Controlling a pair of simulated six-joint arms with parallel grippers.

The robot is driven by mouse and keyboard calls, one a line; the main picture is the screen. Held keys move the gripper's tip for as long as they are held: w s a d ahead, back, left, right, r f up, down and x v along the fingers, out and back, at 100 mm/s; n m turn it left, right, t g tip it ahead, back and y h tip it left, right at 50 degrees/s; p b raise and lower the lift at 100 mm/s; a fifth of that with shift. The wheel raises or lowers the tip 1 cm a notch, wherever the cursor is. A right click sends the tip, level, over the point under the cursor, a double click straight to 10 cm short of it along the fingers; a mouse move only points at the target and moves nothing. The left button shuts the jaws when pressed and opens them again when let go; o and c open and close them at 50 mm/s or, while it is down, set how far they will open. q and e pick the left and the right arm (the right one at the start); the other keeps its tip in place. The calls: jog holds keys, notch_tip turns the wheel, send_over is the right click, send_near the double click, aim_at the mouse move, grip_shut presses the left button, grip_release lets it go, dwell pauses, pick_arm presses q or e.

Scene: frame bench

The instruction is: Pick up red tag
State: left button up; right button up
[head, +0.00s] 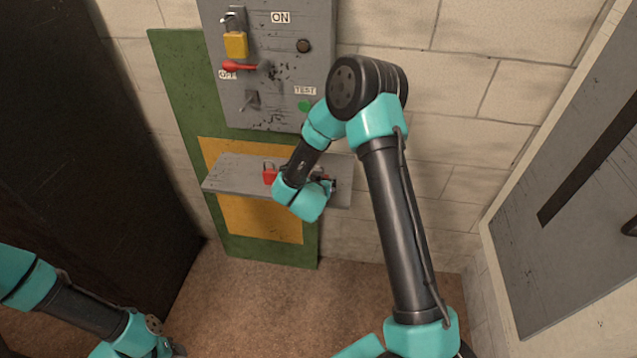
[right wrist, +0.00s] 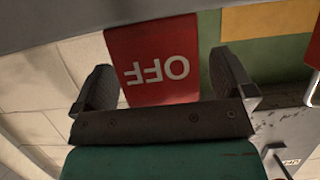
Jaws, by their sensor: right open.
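The red tag (right wrist: 152,42) with white "OFF" lettering, upside down in the right wrist view, lies between the two dark fingers of my right gripper (right wrist: 163,66). The fingers are apart, one on each side of the tag, and are not closed on it. In the head view my right gripper (head: 325,184) is at the right part of the grey shelf (head: 232,182), and my wrist hides most or all of the tag there. My left arm is low at the left of the head view; its fingers do not show.
A red padlock (head: 269,174) stands on the shelf, left of my right gripper. Above is a grey switch panel (head: 283,88) with a yellow block (head: 235,45) and a red handle (head: 238,67). A dark cabinet (head: 75,130) stands at left, a grey door (head: 570,215) at right.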

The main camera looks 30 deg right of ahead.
jog(key=c, duration=1.1)
jog(key=shift+r, duration=0.15)
jog(key=shift+r, duration=0.55)
notch_tip(320, 180, up, 2)
jog(key=s+a+r, duration=0.1)
jog(key=s+a, duration=0.3)
jog(key=s, duration=0.3)
jog(key=s+a, duration=0.3)
jog(key=s, duration=0.4)
jog(key=shift+a+r, duration=0.35)
jog(key=shift+a, duration=0.05)
